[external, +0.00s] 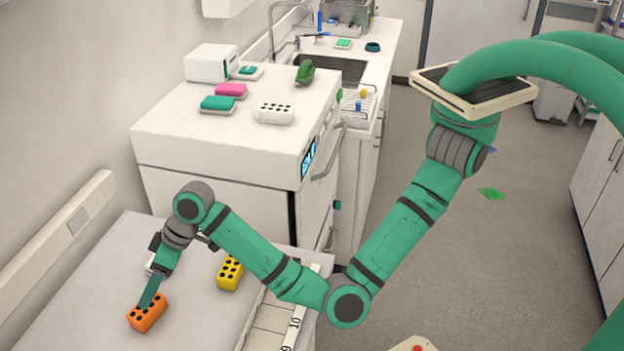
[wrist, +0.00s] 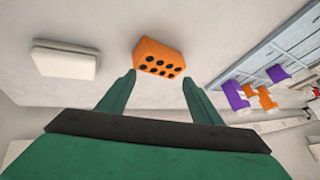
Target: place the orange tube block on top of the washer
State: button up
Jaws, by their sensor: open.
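The orange tube block (external: 148,313) lies on the light bench top at the lower left in the external view, its dark holes facing up. In the wrist view the orange tube block (wrist: 158,58) sits just beyond and between my fingertips. My gripper (external: 150,293) is open and reaches down to the block in the external view; in the wrist view its two fingers (wrist: 160,82) are spread with nothing between them. The washer (external: 225,145) is the white box-shaped machine behind the bench, with a blue display and a handle on its right side.
On the washer stand a white tube block (external: 276,113), a teal item (external: 217,104), a pink item (external: 231,90), a green object (external: 305,71) and a white box (external: 211,63). The washer's front top area is clear. A yellow tube block (external: 230,273) stands near my forearm.

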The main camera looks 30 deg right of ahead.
aim_at(157, 294)
jog(key=m, duration=0.1)
jog(key=m+g, duration=0.1)
jog(key=m, duration=0.1)
jog(key=shift+w+a+r+m, duration=0.15)
jog(key=shift+w+r+m, duration=0.05)
jog(key=shift+m, duration=0.1)
jog(key=m, duration=0.1)
jog(key=m+g+y, duration=0.1)
jog(key=m, duration=0.1)
jog(key=shift+w+r+g, duration=0.1)
jog(key=shift+r+g, duration=0.2)
jog(key=m, duration=0.2)
jog(key=r+m+g, duration=0.1)
jog(key=m+g+y, duration=0.1)
jog(key=m, duration=0.1)
jog(key=shift+w+a+r+m, duration=0.1)
jog(key=shift+w+r+m, duration=0.15)
jog(key=shift+r+m, duration=0.1)
notch_tip(157, 294, up, 5)
jog(key=w+m+g+y, duration=0.1)
jog(key=m+g+y, duration=0.15)
jog(key=m, duration=0.75)
jog(key=shift+m+g, duration=0.35)
jog(key=shift+g, duration=0.1)
jog(key=f, duration=1.3)
jog(key=shift+w+d+f, duration=0.1)
jog(key=shift+d, duration=0.25)
jog(key=shift+a+f, duration=0.2)
jog(key=shift+f, duration=0.05)
jog(key=shift+x, duration=2.2)
